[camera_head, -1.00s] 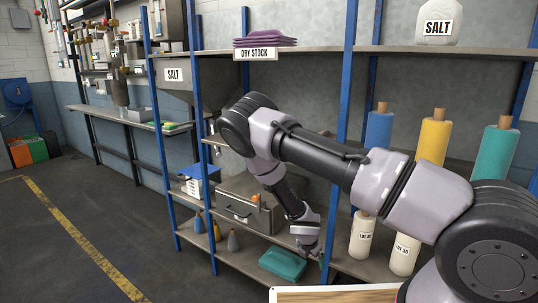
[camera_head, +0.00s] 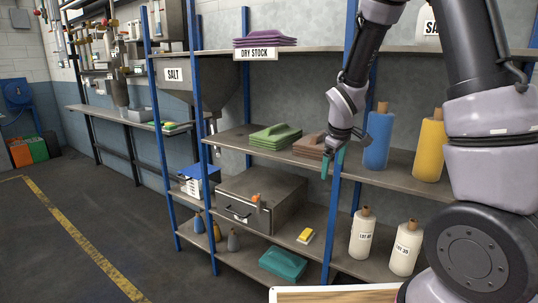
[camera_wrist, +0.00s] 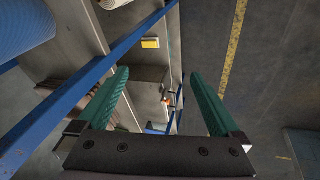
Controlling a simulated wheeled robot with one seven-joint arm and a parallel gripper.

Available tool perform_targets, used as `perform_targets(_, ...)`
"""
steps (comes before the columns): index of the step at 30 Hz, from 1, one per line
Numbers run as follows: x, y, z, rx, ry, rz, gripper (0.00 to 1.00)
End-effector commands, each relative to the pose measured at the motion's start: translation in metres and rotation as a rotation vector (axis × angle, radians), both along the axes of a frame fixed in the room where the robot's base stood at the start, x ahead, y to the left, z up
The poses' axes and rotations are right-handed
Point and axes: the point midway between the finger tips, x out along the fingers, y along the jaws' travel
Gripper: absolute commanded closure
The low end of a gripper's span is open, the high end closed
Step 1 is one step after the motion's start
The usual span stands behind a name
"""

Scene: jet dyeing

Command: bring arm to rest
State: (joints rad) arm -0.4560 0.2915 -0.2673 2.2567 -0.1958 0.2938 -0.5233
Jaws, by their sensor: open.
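My gripper (camera_head: 333,162) hangs from my raised arm in front of the middle shelf, beside a blue rack post. In the wrist view its two green fingers (camera_wrist: 158,98) stand wide apart with nothing between them. The fingers point down in the head view. My arm is bent upward at the right, and part of it runs out of the top of the picture.
The blue post (camera_head: 338,190) stands close to my gripper. The middle shelf holds a green folded stack (camera_head: 275,136), a brown stack (camera_head: 309,146), a blue cone (camera_head: 378,140) and a yellow cone (camera_head: 429,148). A metal box (camera_head: 262,198) is below. The floor (camera_head: 60,235) at left is clear.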

Motion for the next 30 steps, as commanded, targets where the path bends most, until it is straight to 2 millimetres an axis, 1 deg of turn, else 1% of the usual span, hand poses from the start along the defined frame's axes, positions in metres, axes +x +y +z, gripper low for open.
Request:
perform_targets(1,-0.008,-0.007,0.027,0.051,-0.020,-0.074,0.00)
perform_targets(3,-0.022,-0.016,0.056,0.117,-0.032,-0.176,0.00)
perform_targets(5,-0.035,-0.022,0.080,0.172,-0.043,-0.257,0.00)
perform_targets(6,-0.045,-0.027,0.094,0.210,-0.050,-0.312,0.00)
perform_targets(8,-0.061,-0.033,0.117,0.265,-0.062,-0.389,0.00)
perform_targets(9,-0.072,-0.036,0.130,0.301,-0.068,-0.439,0.00)
perform_targets(11,-0.090,-0.041,0.150,0.356,-0.078,-0.513,0.00)
perform_targets(12,-0.102,-0.043,0.161,0.392,-0.084,-0.560,0.00)
perform_targets(14,-0.121,-0.047,0.179,0.445,-0.096,-0.629,0.00)
perform_targets(15,-0.135,-0.048,0.188,0.479,-0.101,-0.673,0.00)
perform_targets(19,-0.176,-0.050,0.214,0.585,-0.121,-0.804,0.00)
perform_targets(21,-0.196,-0.050,0.224,0.630,-0.129,-0.860,0.00)
perform_targets(24,-0.216,-0.048,0.231,0.679,-0.138,-0.919,0.00)
perform_targets(27,-0.228,-0.046,0.235,0.707,-0.141,-0.953,0.00)
perform_targets(30,-0.234,-0.045,0.236,0.719,-0.141,-0.970,0.00)
